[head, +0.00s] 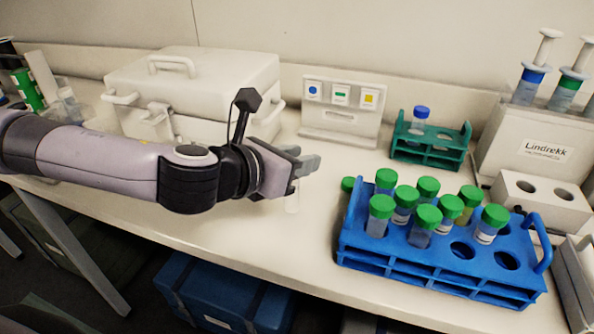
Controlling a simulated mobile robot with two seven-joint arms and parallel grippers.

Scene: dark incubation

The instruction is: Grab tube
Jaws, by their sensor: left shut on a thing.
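My left gripper (306,164) reaches in from the left above the bench, left of the blue rack. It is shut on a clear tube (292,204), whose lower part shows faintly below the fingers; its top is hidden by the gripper. The blue rack (440,279) holds several green-capped tubes (428,216) and has empty holes at its right front. Another green cap (348,184) shows at the rack's left back edge; its body is hidden. A green rack (428,156) behind holds a blue-capped tube (421,114). My right gripper is not in view.
A white lidded box (190,85) stands behind my left arm. A small panel with coloured buttons (341,105) stands at the wall. A Lindrekk device (540,150) and a white two-hole block (540,200) stand at the right. The bench front between arm and blue rack is clear.

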